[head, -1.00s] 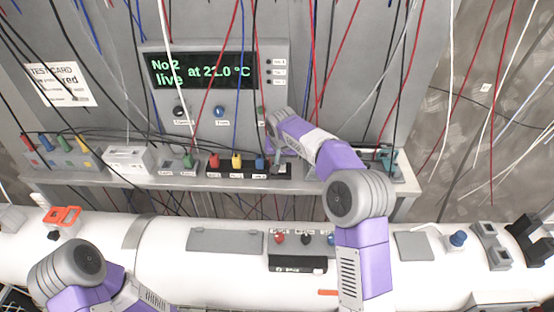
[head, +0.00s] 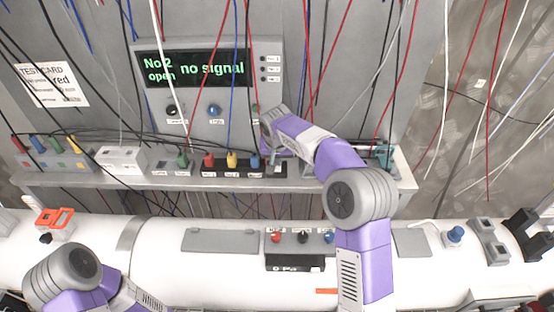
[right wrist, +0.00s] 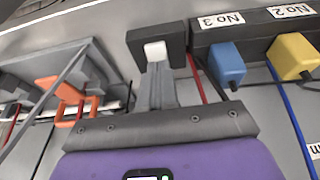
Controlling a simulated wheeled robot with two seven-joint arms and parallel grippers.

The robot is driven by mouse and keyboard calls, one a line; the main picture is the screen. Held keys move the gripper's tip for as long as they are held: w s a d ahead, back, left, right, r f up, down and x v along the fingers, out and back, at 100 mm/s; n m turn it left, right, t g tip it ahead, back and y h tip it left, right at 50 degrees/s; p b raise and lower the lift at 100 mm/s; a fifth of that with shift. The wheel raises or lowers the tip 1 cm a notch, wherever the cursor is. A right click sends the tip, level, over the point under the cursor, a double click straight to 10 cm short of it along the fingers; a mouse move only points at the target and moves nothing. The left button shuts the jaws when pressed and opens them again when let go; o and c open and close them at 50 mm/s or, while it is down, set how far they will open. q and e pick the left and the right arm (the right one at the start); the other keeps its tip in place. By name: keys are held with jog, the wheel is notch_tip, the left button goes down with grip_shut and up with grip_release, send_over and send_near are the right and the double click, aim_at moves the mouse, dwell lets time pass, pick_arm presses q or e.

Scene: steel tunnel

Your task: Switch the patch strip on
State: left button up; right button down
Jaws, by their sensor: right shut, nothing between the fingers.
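The patch strip (head: 222,171) is a black bar on the shelf, with red, yellow and blue plugs. In the right wrist view, its labels No 3 and No 2 show upside down beside the blue plug (right wrist: 225,62) and yellow plug (right wrist: 292,55). A white switch-like piece (right wrist: 155,50) sits on a dark block at the strip's end. My right gripper (right wrist: 158,76) is shut and empty, with its tips at this white piece; contact is unclear. In the head view, the right gripper (head: 275,161) is at the strip's right end. My left gripper is out of view.
The wall display (head: 195,67) reads "No 2 open no signal". A white box (head: 120,158) and a grey block with coloured plugs (head: 52,150) stand left on the shelf. Wires hang across the wall. A white pipe (head: 160,255) runs in front.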

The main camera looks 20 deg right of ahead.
jog(key=v, duration=0.1)
jog(key=p+v, duration=0.2)
jog(key=shift+w+d+r, duration=0.1)
jog(key=shift+w+r, duration=0.1)
jog(key=shift+r, duration=0.2)
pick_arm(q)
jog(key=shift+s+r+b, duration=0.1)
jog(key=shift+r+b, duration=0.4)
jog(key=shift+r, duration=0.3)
pick_arm(e)
jog(key=v, duration=0.9)
jog(key=shift+s+r, duration=0.25)
jog(key=shift+s, duration=0.05)
jog(key=shift+w, duration=0.1)
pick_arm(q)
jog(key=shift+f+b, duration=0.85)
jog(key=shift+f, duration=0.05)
pick_arm(e)
jog(key=shift+w+d+r, duration=0.15)
jog(key=shift+w, duration=0.4)
send_near(277, 169)
jog(key=w+f, duration=0.1)
jog(key=w+d+f, duration=0.1)
jog(key=w+f, duration=0.2)
jog(key=f, duration=0.1)
jog(key=shift+w+d, duration=0.3)
jog(key=shift+d, duration=0.1)
jog(key=shift+w+f, duration=0.1)
jog(key=shift+f, duration=0.35)
